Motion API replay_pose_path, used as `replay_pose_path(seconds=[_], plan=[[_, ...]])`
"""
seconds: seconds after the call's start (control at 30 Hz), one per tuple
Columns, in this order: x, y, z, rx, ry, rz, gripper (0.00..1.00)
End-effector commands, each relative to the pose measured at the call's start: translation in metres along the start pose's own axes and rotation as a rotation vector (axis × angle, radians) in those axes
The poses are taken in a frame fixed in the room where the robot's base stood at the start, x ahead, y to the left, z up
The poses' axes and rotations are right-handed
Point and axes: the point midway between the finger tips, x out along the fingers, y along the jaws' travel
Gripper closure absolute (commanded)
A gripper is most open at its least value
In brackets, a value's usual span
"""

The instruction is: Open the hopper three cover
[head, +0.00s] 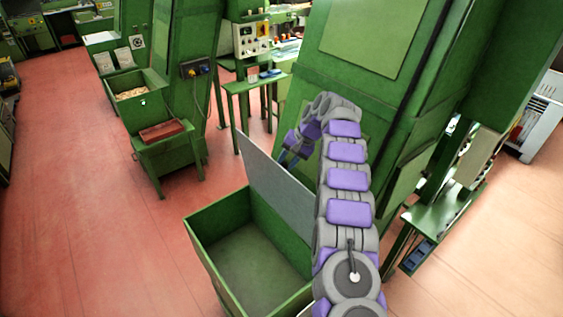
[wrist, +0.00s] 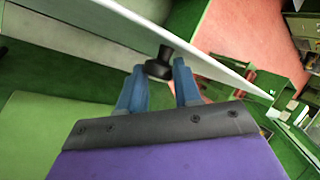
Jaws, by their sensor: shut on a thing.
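The hopper (head: 210,255) is a green open-topped box in the lower middle of the head view, with a bare inside. Its flat grey cover (head: 275,180) stands raised and tilted at the back of the box. In the wrist view the cover (wrist: 215,62) is a pale panel crossing the top, with a black knob (wrist: 159,64) on it. My gripper (wrist: 158,70) has its blue fingers on either side of the knob and is shut on it. In the head view my gripper (head: 289,152) is behind the cover and partly hidden by it.
A tall green machine cabinet (head: 350,100) stands close behind and right of the cover. Another green hopper (head: 130,93) with light-coloured pieces stands at the back left, near a reddish tray (head: 162,130). The red floor (head: 80,220) at left is clear.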

Motion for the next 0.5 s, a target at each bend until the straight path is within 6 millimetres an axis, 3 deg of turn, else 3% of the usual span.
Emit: replay_pose_path(seconds=[0.03,0.5], plan=[[0.0075,0.017,-0.001,0.023,-0.02,0.026,1.0],[0.0117,0.0176,-0.0052,0.024,-0.032,0.028,1.0]])
